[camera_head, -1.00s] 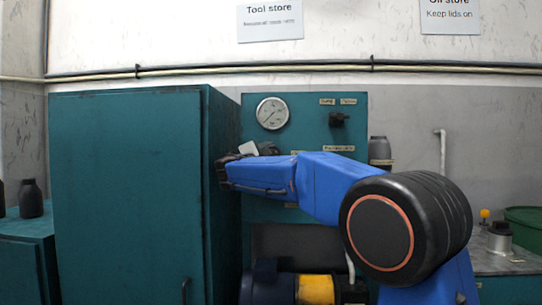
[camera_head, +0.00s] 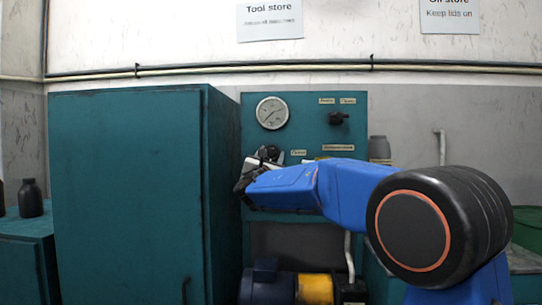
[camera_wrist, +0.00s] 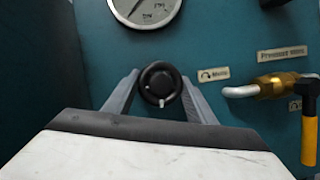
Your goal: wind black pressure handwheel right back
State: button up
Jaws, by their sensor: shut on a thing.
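The black handwheel (camera_wrist: 160,84) is round, with a pale mark at its lower edge, and sits on the teal panel (camera_wrist: 225,40). It lies between the two grey fingers of my gripper (camera_wrist: 160,80), which is shut on it. In the head view my gripper (camera_head: 262,160) reaches the panel just right of the tall cabinet, and a dark round part, likely the handwheel, shows at its tip. A pressure gauge (camera_wrist: 144,8) is above the handwheel; it also shows in the head view (camera_head: 272,113).
A brass valve (camera_wrist: 275,86) with a yellow-and-black handle (camera_wrist: 310,120) is to the right of my gripper. A black knob (camera_head: 338,118) is higher on the panel. The tall teal cabinet (camera_head: 125,190) stands close on the left. A motor with a yellow part (camera_head: 315,288) is below.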

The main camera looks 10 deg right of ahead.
jog(key=shift+f+n+t+y, duration=0.1)
jog(key=shift+n+t+y, duration=0.3)
jog(key=shift+n, duration=0.6)
jog(key=o, duration=1)
jog(key=shift+o, duration=0.2)
jog(key=v, duration=1.7)
jog(key=shift+s, duration=0.25)
jog(key=shift+a, duration=0.1)
